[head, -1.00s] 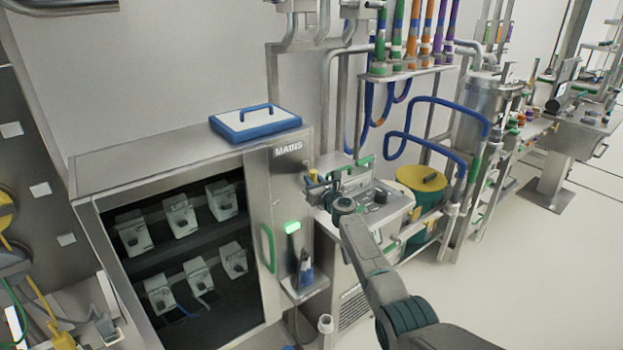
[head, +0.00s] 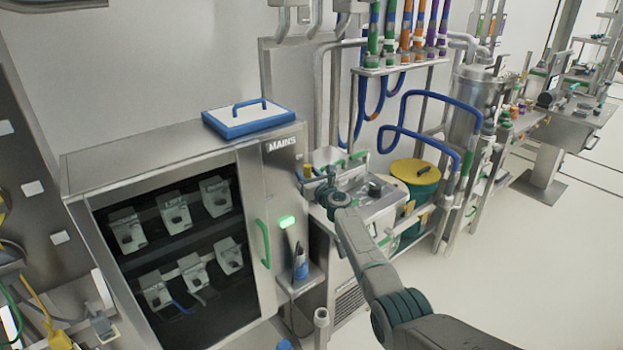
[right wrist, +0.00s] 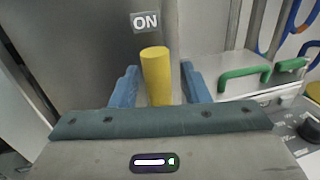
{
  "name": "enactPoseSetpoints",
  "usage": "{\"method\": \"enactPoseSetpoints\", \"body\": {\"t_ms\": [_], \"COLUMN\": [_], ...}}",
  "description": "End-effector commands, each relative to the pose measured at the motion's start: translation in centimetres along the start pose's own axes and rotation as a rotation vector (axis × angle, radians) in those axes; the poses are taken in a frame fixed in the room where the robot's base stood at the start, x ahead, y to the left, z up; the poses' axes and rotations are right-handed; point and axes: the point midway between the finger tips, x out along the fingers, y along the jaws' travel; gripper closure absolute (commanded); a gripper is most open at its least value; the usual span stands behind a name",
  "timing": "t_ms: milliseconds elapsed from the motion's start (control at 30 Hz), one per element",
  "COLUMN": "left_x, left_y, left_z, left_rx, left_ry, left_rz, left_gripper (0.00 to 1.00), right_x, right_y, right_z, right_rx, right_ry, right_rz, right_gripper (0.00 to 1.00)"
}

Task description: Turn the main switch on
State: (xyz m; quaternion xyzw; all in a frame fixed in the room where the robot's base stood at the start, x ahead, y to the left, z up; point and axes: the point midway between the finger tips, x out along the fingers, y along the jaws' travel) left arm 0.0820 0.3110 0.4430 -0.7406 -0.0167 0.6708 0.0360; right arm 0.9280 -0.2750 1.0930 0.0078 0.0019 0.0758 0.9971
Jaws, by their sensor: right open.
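The main switch (right wrist: 156,77) shows in the right wrist view as a yellow upright handle on the side of a steel cabinet, just below an "ON" label (right wrist: 145,21). In the head view the small yellow part (head: 307,171) beside the "MAINS" cabinet (head: 215,147) appears to be this handle. My right gripper (right wrist: 160,74) is open, with one blue finger on each side of the handle. I cannot tell whether the fingers touch it. The handle's lower end is hidden behind my gripper. My left gripper is not in view.
A steel machine with green handles (right wrist: 245,76) and a black knob (right wrist: 309,130) stands right of the switch. A green-yellow drum (head: 413,180) and blue hoses stand beyond. A blue-white case (head: 248,117) lies on the cabinet. The floor at right is clear.

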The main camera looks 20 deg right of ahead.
Motion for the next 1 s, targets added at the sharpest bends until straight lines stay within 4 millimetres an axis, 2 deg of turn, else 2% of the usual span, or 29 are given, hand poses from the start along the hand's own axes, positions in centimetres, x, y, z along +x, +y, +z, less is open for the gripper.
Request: {"method": "enactPoseSetpoints", "body": {"t_ms": [167,400,600,800,1000], "left_x": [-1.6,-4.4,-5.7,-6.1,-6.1], "left_y": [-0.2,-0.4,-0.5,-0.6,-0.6], "left_z": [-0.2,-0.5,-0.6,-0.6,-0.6], "left_rx": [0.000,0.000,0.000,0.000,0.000], "left_ry": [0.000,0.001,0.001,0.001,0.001], "left_rz": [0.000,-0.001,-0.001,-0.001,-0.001], "left_gripper": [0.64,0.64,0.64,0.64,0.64], "right_x": [-1.5,-5.5,-8.7,-10.4,-10.7], "right_y": [0.0,0.0,-0.1,-0.1,-0.1], "right_z": [0.3,0.4,0.2,0.0,0.0], "right_rx": [-0.001,-0.001,-0.001,0.000,0.001], "right_ry": [0.002,0.002,0.002,0.001,0.000], "right_rz": [0.000,0.000,-0.001,-0.001,-0.001], "right_gripper": [0.58,0.58,0.58,0.58,0.58]}}
